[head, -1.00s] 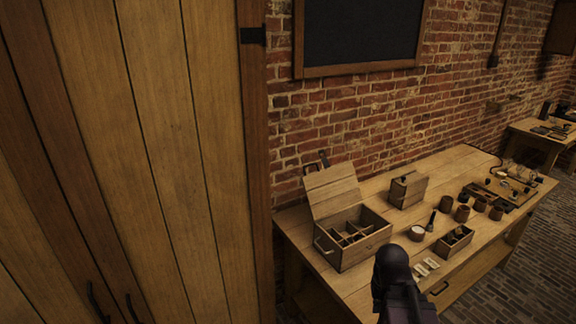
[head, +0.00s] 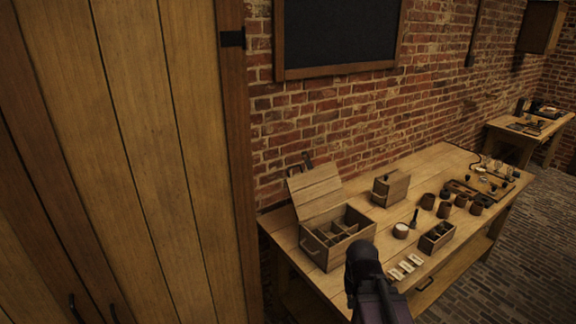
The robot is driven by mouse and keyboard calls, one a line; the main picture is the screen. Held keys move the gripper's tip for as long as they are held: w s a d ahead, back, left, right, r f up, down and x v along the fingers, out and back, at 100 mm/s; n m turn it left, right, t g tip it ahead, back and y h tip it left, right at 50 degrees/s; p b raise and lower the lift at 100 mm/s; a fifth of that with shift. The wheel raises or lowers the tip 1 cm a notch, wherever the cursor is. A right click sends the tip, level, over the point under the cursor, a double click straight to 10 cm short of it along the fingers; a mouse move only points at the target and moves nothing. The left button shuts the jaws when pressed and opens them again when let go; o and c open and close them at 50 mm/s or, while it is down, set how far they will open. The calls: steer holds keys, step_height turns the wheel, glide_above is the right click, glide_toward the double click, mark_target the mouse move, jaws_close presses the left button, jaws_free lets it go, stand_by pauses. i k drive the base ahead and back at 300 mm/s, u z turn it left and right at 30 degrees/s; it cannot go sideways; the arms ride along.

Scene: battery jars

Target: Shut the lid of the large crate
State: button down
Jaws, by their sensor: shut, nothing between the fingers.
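The large crate (head: 350,251) is a wooden box with inner dividers and a handle on its left side. It stands at the left end of the workbench. Its lid (head: 316,191) is open, standing up and tilted back behind the box. A dark part of my arm rises from the bottom of the view, in front of the bench and just right of the crate. The arm appears apart from the lid.
A divided tray (head: 437,237), a white-topped jar (head: 401,231), several brown jars and pale cards (head: 405,267) lie farther right. A tall wooden cabinet (head: 150,150) stands at the left, a brick wall behind.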

mark_target(300, 197)
steer(key=z, duration=0.05)
steer(key=i, duration=0.95)
steer(key=u, duration=0.05)
